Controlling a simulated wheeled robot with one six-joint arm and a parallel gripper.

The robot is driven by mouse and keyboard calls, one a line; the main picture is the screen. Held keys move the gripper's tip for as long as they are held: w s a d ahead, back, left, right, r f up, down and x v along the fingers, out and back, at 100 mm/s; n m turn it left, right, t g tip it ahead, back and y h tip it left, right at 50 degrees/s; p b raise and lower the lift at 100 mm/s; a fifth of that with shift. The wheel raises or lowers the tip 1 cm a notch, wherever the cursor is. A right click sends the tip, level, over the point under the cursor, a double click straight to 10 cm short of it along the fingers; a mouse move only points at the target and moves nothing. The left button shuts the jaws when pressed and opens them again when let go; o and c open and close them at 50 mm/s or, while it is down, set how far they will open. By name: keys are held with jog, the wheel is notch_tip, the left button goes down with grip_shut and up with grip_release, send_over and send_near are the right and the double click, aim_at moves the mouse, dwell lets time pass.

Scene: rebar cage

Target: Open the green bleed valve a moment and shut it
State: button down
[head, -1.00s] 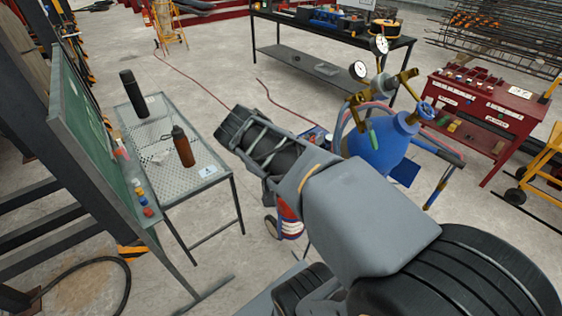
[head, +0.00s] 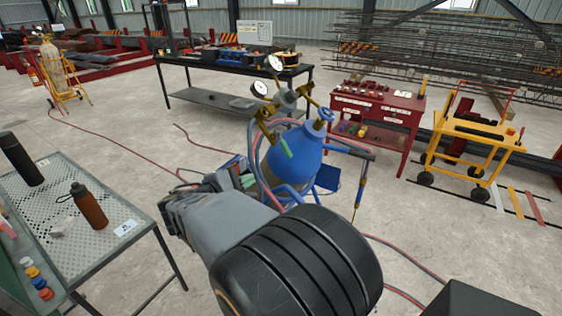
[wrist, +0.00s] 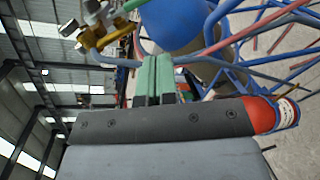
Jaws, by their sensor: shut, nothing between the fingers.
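I see no contact with the valve.
Two gauges (head: 259,88) and a blue handwheel (head: 325,114) top the cylinder. Pinkish hoses (head: 335,148) run around it. A mesh table (head: 75,215) with two bottles stands left, a red cabinet (head: 378,115) and yellow cart (head: 470,140) right.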

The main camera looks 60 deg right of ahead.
jog(key=r+n+h, duration=0.2)
jog(key=p, duration=0.2)
send_near(284, 150)
jog(key=shift+t+y, duration=0.3)
jog(key=d, duration=0.7)
jog(key=shift+s+d, duration=0.2)
jog(key=shift+s, duration=0.2)
jog(key=shift+f, duration=0.2)
